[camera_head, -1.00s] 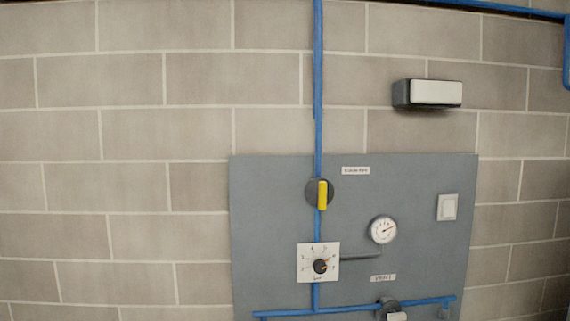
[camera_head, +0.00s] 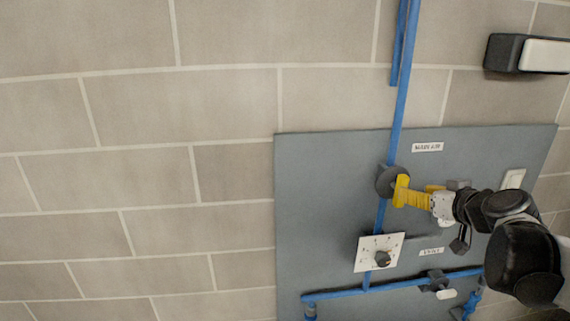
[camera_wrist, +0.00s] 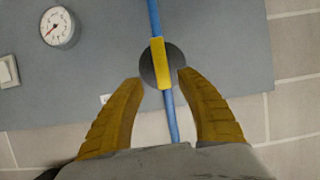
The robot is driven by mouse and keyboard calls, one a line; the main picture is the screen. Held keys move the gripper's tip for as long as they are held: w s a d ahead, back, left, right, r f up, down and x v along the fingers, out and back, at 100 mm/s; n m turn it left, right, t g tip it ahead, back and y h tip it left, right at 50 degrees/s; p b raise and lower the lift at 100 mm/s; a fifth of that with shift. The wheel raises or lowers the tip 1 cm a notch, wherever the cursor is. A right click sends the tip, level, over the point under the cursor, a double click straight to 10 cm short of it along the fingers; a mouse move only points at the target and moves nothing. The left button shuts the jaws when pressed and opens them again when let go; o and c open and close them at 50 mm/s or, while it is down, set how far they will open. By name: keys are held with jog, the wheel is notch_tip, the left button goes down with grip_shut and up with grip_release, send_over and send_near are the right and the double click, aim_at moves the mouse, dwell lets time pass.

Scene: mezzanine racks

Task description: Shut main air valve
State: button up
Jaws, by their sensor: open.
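The main air valve has a yellow lever handle (camera_wrist: 158,64) on a round dark disc (camera_head: 387,183), set on a vertical blue pipe (camera_head: 401,100). In the wrist view the lever lies along the pipe. My gripper (camera_wrist: 158,80) is open, with its yellow fingers on either side of the pipe and their tips near the disc's lower edge. In the wrist view the lever stands between and just beyond the fingertips. In the head view my gripper (camera_head: 403,192) comes in from the right and partly covers the valve. I cannot tell whether a finger touches it.
A lamp box (camera_head: 545,54) is on the block wall.

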aim_at(397, 187)
jog(key=x, duration=0.7)
jog(key=shift+w+a, duration=0.1)
jog(key=shift+a, duration=0.05)
grip_shut()
